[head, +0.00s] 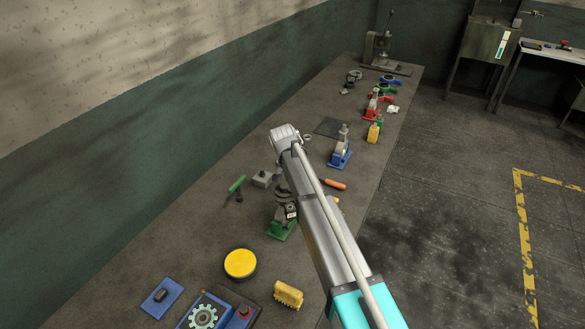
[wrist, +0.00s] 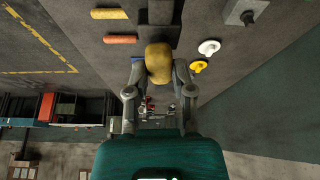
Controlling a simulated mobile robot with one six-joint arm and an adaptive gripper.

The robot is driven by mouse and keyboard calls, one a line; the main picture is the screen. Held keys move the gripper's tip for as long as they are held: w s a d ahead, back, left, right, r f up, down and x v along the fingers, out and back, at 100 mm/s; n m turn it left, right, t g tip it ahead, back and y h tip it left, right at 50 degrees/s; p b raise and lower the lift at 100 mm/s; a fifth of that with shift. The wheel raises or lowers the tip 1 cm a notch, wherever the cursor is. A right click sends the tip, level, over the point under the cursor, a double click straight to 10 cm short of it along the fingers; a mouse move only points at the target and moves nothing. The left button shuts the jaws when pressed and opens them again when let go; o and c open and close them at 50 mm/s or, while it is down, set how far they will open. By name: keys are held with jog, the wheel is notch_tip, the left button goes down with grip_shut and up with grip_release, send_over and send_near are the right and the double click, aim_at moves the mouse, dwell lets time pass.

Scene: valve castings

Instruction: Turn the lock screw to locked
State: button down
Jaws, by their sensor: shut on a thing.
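My gripper (wrist: 160,66) is shut on a rounded, dull yellow piece (wrist: 159,60), one finger against each side of it. I cannot tell whether this piece is the lock screw or how far it is turned. In the head view my gripper (head: 284,194) is small and dark, partly covered by my arm. It is above or at a fixture with a green base (head: 279,231) on the bench. The lock screw cannot be made out there, and my arm hides part of that fixture.
Near my gripper are a green-handled tool (head: 237,184), a grey block (head: 262,179) and an orange handle (head: 335,184). A blue-based fixture (head: 341,158) stands farther along the bench (head: 190,215). A round yellow-topped tin (head: 240,263) and yellow brush (head: 288,293) lie nearer.

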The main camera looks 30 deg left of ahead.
jog(key=shift+m, duration=0.6)
jog(key=shift+c, duration=2.4)
grip_release()
jog(key=shift+n, duration=0.3)
